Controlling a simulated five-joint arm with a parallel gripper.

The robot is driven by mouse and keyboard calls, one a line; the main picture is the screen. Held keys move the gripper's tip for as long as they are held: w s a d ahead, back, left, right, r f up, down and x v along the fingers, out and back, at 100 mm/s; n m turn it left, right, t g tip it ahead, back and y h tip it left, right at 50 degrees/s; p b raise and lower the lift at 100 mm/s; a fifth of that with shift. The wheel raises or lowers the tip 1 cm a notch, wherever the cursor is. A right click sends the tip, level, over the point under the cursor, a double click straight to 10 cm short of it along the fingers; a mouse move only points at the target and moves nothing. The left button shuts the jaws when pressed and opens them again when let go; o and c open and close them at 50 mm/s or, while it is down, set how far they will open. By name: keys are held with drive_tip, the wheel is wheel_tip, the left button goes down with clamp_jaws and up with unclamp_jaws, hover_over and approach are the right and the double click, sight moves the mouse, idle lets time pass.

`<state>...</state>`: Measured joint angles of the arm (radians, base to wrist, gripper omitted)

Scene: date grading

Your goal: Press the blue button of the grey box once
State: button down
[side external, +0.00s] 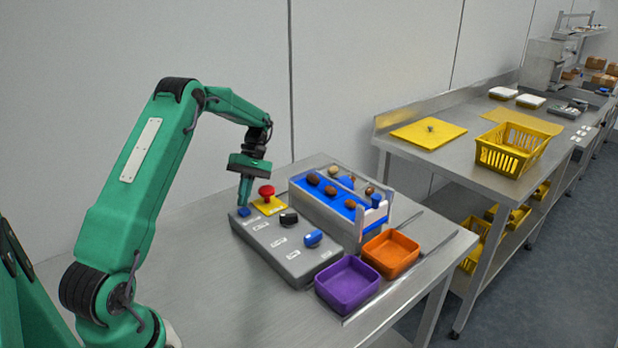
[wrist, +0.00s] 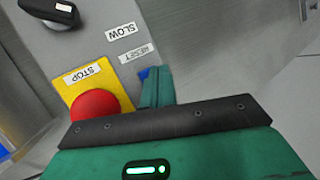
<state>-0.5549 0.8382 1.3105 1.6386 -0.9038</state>
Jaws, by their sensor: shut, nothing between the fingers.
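The grey box (side external: 270,245) lies on the metal table, with labelled controls on its sloping top. Its blue button (side external: 243,212) is at the far-left corner. In the wrist view a sliver of the blue button (wrist: 143,74) shows by the RESET label, mostly hidden behind my fingers. My gripper (side external: 244,203) is shut and empty, pointing down right over the blue button. In the wrist view my gripper (wrist: 156,78) has its green fingers together at the button. I cannot tell whether the fingertips touch it.
A red stop button (side external: 266,191) on a yellow plate stands close beside my fingers. A blue belt with dates (side external: 331,190), a purple bin (side external: 348,284) and an orange bin (side external: 391,253) are to the right.

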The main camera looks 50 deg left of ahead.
sight(247, 209)
drive_tip(key=shift+r, duration=0.2)
idle(0.3)
drive_tip(key=shift+r, duration=2.4)
drive_tip(key=s+d+r+m+t+y, duration=0.2)
drive_tip(key=d+r+m, duration=0.2)
drive_tip(key=d+r, duration=0.25)
drive_tip(key=s+d+r+m+t+y, duration=0.25)
drive_tip(key=d+r+m, duration=0.2)
drive_tip(key=d, duration=0.25)
drive_tip(key=s+d+r+m+t, duration=0.1)
drive_tip(key=s+d+m+t, duration=0.6)
drive_tip(key=s+d, duration=0.3)
drive_tip(key=shift+s+d+r+m, duration=0.15)
drive_tip(key=shift+s+m, duration=0.5)
drive_tip(key=shift+s, duration=0.1)
drive_tip(key=shift+h, duration=0.25)
